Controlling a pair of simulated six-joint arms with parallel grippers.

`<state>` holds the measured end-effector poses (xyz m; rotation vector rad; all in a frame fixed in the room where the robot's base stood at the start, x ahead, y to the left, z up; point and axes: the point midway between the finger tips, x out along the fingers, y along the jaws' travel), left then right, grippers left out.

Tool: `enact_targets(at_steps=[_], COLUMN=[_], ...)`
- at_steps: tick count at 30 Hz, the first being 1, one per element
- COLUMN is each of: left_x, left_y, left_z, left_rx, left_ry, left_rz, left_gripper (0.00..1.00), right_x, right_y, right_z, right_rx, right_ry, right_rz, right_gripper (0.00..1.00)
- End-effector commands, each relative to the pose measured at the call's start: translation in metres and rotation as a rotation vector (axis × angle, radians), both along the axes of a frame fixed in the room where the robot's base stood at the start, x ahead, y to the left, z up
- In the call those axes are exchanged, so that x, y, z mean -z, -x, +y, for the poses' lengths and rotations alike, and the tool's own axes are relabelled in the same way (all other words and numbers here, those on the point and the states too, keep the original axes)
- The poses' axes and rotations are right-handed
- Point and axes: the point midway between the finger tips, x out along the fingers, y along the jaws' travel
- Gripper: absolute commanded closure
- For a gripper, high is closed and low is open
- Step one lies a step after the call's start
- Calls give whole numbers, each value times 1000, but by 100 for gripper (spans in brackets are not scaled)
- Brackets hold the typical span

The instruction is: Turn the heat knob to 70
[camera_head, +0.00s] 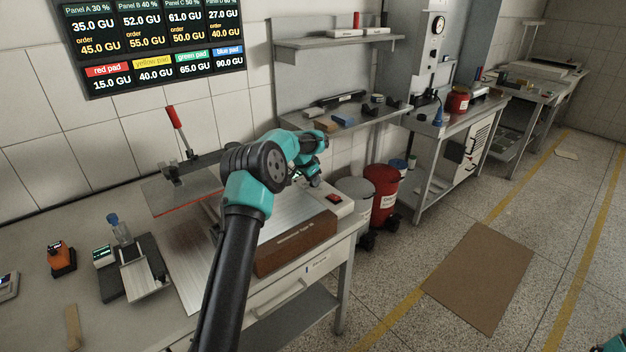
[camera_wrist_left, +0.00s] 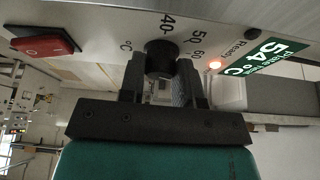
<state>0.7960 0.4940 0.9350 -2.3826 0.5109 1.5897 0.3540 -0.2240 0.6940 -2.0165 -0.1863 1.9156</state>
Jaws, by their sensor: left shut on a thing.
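The black heat knob (camera_wrist_left: 160,56) sits on a pale panel with printed marks 40, 50 and 60 beside it; any mark for 70 is hidden or out of view. My left gripper (camera_wrist_left: 161,78) is shut on the knob, one finger on each side. In the head view, my left gripper (camera_head: 312,180) is at the right end of the heated press, and the knob is hidden there. A green display (camera_wrist_left: 265,55) reads "Plate now 54 °C". A small orange-red lamp (camera_wrist_left: 214,64) beside the word Ready looks lit.
A red rocker switch (camera_head: 334,198) is near the gripper and shows in the wrist view (camera_wrist_left: 42,46). The press's raised plate with a red-handled lever (camera_head: 175,118) stands left. A brown block (camera_head: 296,246) fronts the press. Grey and red bins (camera_head: 381,190) stand beyond the bench.

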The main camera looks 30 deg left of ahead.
Motion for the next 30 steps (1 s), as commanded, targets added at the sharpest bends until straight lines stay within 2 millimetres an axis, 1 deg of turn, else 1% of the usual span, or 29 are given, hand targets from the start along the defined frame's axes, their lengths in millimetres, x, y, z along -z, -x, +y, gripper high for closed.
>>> enact_targets(at_steps=[6,12,18,30], left_x=[1,1,1,1], left_y=[-1,-1,-1,-1], left_z=[1,1,2,2], left_rx=[170,274,321,327], left_ry=[0,0,-1,-1], left_rz=[2,2,1,3], left_gripper=[93,93,93,93], right_x=[0,0,0,0], right_y=[0,0,0,0], right_z=[0,0,0,0], right_rx=[0,0,0,0], right_ry=[0,0,0,0], right_rz=[0,0,0,0], right_gripper=[57,57,57,57])
